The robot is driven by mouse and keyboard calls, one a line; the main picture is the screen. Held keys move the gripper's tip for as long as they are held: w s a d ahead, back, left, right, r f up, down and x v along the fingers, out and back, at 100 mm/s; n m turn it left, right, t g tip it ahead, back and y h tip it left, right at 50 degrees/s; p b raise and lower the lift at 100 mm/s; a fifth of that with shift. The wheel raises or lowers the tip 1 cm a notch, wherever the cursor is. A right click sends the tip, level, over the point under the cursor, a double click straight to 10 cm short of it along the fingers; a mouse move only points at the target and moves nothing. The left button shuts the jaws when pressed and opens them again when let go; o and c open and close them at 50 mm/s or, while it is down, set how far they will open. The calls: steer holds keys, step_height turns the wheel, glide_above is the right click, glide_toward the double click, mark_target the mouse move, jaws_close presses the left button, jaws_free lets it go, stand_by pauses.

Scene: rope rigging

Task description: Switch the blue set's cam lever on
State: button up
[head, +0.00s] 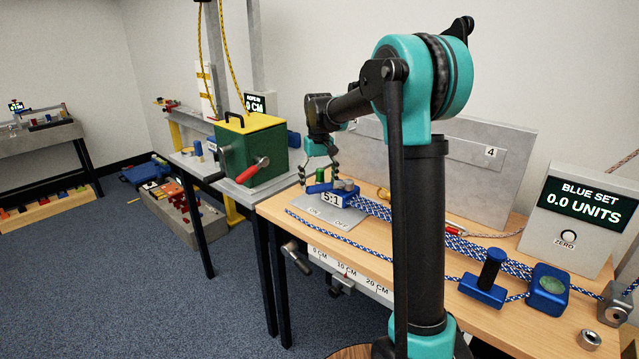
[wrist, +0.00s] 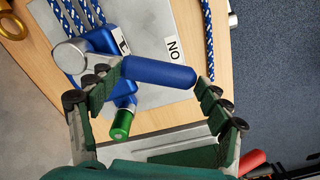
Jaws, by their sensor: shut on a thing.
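The blue cam lever (wrist: 158,72) lies between the two fingers of my gripper (wrist: 160,80) in the wrist view, spanning the gap from one fingertip to the other. My gripper (head: 319,179) is shut on it above the grey plate (head: 335,216) in the head view. The blue lever (head: 318,188) there is partly hidden by the fingers. The plate carries ON and OFF marks, ON to the left in the head view. The ON mark (wrist: 173,48) shows beside the lever in the wrist view; OFF is not visible there. The blue cam block (head: 335,199) bears a 5:1 label.
Blue-and-white ropes (head: 375,208) run right across the wooden table. The blue set display (head: 582,205) reads 0.0 UNITS. A green box with yellow lid (head: 250,150) stands on the left bench.

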steer(key=o, duration=1.7)
steer(key=shift+r, duration=0.1)
step_height(320, 180, up, 12)
steer(key=shift+f, duration=0.1)
